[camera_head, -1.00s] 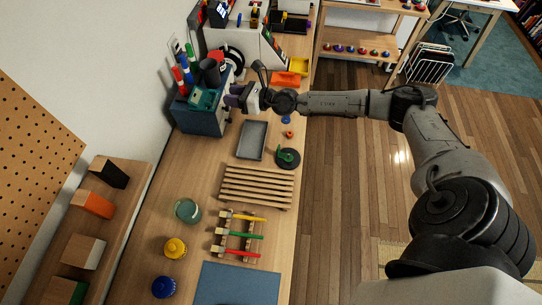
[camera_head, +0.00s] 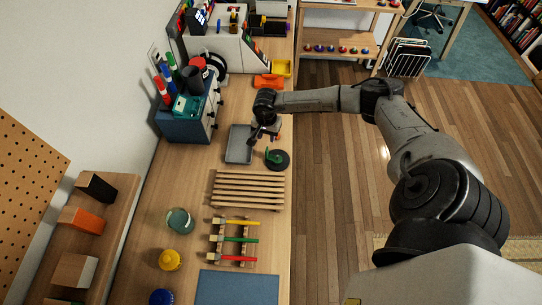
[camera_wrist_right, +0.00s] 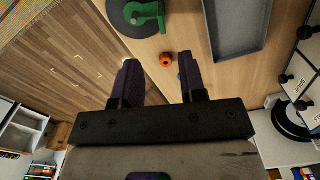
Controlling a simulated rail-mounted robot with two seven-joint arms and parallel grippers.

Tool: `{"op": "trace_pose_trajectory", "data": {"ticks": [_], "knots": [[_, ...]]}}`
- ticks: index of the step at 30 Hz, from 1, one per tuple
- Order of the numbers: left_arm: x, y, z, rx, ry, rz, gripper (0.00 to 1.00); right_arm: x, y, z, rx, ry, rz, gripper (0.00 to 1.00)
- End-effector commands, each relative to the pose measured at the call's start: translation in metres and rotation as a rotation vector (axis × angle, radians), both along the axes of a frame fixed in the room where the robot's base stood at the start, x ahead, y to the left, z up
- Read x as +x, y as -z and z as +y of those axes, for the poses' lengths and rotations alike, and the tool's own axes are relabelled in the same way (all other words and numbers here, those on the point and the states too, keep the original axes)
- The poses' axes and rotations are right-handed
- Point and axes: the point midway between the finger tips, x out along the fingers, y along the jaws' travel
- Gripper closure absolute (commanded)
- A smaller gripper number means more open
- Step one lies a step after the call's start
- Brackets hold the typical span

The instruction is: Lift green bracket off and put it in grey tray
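The green bracket (camera_head: 272,154) stands on a round black disc (camera_head: 283,163) near the bench's front edge. In the right wrist view the bracket (camera_wrist_right: 147,14) is at the top, beyond the fingertips. The grey tray (camera_head: 239,158) is empty where visible and lies just left of the disc; it is top right in the wrist view (camera_wrist_right: 262,22). My right gripper (camera_head: 262,138) is above the bench beside the tray, short of the bracket. In the wrist view its two dark fingers (camera_wrist_right: 157,66) are apart with nothing held. My left gripper is not seen.
A small orange ring (camera_wrist_right: 166,59) and a partly hidden blue piece (camera_wrist_right: 181,76) lie on the bench below my fingers. A slatted wooden rack (camera_head: 247,189) lies nearer, and a blue box with tools (camera_head: 184,128) stands left of the tray.

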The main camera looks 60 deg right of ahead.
Motion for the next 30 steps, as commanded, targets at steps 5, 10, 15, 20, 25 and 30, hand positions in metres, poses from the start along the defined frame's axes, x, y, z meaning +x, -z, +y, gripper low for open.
{"op": "trace_pose_trajectory", "data": {"ticks": [5, 10, 15, 20, 25, 30], "knots": [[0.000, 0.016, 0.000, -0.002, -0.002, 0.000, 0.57, 0.000, 0.024, 0.000, 0.001, -0.001, 0.000, 0.62], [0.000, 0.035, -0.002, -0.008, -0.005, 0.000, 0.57, 0.000, 0.054, 0.001, 0.002, 0.000, -0.001, 0.62], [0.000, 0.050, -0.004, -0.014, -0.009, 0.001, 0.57, 0.000, 0.079, 0.000, 0.002, 0.002, -0.001, 0.62], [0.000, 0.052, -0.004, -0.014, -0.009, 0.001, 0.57, 0.001, 0.085, 0.000, 0.002, 0.001, -0.002, 0.62], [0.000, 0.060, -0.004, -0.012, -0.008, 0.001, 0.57, 0.001, 0.097, 0.000, 0.002, 0.001, -0.002, 0.62], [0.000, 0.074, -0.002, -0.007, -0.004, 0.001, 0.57, 0.003, 0.121, -0.001, 0.003, 0.002, -0.001, 0.62]]}}
